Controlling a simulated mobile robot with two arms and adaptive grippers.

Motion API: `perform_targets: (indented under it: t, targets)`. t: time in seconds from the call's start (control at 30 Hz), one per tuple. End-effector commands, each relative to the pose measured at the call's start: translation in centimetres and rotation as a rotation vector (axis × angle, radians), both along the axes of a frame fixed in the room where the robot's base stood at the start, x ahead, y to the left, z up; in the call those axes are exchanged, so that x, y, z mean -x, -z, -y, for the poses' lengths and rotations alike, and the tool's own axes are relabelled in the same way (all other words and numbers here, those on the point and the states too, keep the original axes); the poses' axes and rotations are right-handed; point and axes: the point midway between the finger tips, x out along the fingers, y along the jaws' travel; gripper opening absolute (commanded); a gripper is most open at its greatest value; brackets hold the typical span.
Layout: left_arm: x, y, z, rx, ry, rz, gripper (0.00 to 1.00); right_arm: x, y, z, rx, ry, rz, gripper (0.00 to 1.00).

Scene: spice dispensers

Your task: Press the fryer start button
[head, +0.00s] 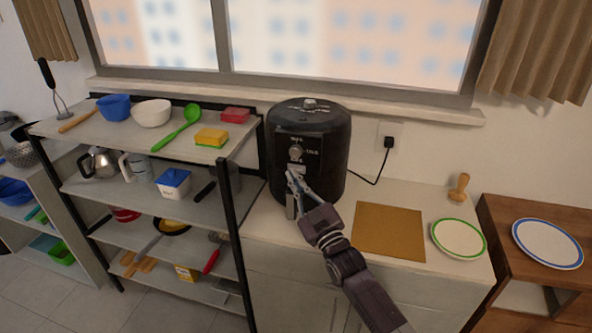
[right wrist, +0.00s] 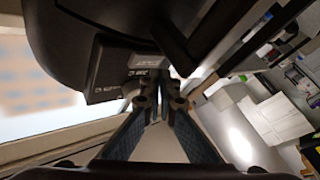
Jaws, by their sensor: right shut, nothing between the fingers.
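The black fryer (head: 338,140) stands upright on the counter below the window, with a knob (head: 295,153) on its front panel. It also fills the top of the right wrist view (right wrist: 75,45). My right gripper (head: 292,177) is shut and empty, with its fingertips at the fryer's front just below the knob. In the right wrist view the fingertips (right wrist: 158,100) are close to the lower part of the fryer's panel (right wrist: 120,75). Whether they touch it I cannot tell. My left gripper is in neither view.
A brown board (head: 390,232) and a white plate with a green rim (head: 459,238) lie on the counter to the right. A shelf rack (head: 240,150) with bowls and utensils stands left of the fryer. A cord runs from the fryer to a wall socket (head: 389,137).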

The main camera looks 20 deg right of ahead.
Motion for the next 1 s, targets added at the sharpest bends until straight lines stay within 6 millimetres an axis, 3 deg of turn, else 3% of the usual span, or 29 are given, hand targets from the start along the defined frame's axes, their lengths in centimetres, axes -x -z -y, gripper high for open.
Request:
perform_targets:
  t: [1.0]
  targets:
    - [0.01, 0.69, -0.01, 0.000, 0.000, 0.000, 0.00, -1.05, -0.02, 0.72, 0.002, 0.001, 0.000, 0.00]
